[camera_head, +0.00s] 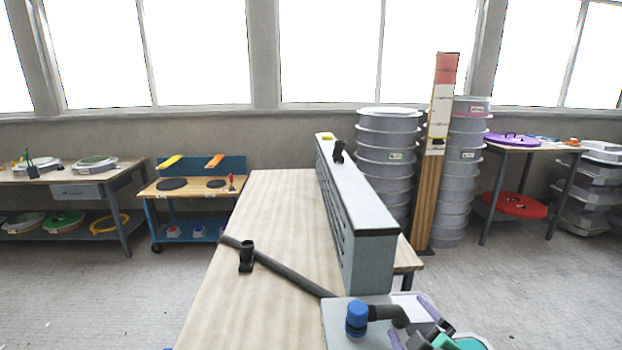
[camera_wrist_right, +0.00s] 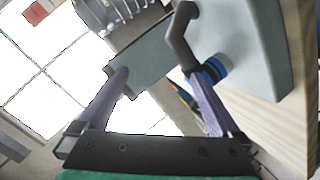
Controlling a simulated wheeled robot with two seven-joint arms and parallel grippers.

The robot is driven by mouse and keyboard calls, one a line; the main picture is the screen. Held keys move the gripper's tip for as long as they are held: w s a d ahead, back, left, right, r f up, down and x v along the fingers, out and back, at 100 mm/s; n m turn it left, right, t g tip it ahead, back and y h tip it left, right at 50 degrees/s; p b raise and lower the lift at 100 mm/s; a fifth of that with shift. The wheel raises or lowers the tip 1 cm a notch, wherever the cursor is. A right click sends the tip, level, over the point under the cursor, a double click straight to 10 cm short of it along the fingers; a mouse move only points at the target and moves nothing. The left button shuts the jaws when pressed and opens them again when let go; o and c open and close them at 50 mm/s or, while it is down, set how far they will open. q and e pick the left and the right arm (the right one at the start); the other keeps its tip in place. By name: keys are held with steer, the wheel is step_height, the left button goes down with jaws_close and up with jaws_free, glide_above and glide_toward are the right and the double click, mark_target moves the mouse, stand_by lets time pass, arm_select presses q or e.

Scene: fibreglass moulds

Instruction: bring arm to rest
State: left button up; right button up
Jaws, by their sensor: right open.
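My right gripper (camera_head: 410,321) is at the bottom right of the head view, above the near end of the workbench. Its two purple fingers are apart. In the right wrist view the same gripper (camera_wrist_right: 160,82) is open, with nothing held between the fingers. A blue cap (camera_head: 357,318) with a dark bent pipe (camera_head: 389,313) sits on a pale grey plate (camera_head: 335,322) just left of the gripper. In the wrist view the bent pipe (camera_wrist_right: 180,38) and blue ring (camera_wrist_right: 214,69) are close to the right finger; I cannot tell if they touch. My left gripper is not in view.
The wooden bench (camera_head: 235,275) carries a tall grey panel box (camera_head: 362,235) and a dark tube with a clamp (camera_head: 246,256). Grey tub stacks (camera_head: 388,150) and an upright striped board (camera_head: 440,110) stand behind. The bench's left side is mostly clear.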

steer(key=s+d+f+m+g, duration=0.3)
steer(key=s+f+m+g, duration=0.65)
steer(key=s+f, duration=0.95)
steer(key=s+f+n+g, duration=0.2)
steer(key=s+f, duration=0.1)
steer(key=f, duration=1.9)
steer(key=s+d+f+g, duration=0.1)
steer(key=s+d+f, duration=0.2)
steer(key=s+f, duration=1)
steer(key=s, duration=0.3)
steer(key=shift+s+d+f, duration=0.15)
steer(key=shift+f, duration=0.2)
steer(key=shift+g, duration=0.25)
steer(key=shift+c, duration=0.2)
